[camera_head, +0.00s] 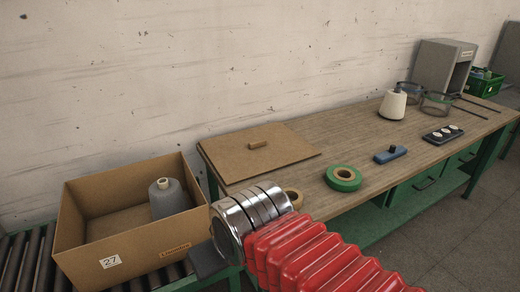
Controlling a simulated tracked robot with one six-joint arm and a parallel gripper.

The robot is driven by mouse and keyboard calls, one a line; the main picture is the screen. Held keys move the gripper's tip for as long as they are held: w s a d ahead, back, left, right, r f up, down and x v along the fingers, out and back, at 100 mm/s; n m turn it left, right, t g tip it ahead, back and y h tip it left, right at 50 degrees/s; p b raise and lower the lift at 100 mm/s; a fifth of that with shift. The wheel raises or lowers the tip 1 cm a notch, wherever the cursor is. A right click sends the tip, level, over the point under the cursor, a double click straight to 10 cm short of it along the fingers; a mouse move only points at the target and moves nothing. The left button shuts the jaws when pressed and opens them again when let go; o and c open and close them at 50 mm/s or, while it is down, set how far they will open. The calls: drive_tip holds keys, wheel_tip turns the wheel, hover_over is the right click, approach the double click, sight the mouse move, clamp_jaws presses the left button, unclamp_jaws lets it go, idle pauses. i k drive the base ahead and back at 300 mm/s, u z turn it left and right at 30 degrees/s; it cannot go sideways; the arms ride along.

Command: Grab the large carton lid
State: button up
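The large carton lid (235,158) is a flat brown board lying on the left end of the wooden table. A small wooden grip block (258,144) sits near its middle. My arm, with red bellows and silver rings, reaches in from the bottom right. Only a dark part of my gripper (207,261) shows beyond the rings, low and in front of the table's left end. It is apart from the lid in the picture. Its fingertips cannot be made out, so its opening is unclear.
An open carton (135,250) with a grey cone (168,199) inside stands on a roller conveyor (22,260) at left. On the table (330,130) are a green-edged tape roll (343,178), a partly hidden tan ring (293,197), a blue tool (389,155) and a pale cone (392,105).

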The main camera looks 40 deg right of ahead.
sight(237, 157)
drive_tip(key=u, duration=0.05)
drive_tip(key=i, duration=1)
drive_tip(key=z, duration=0.05)
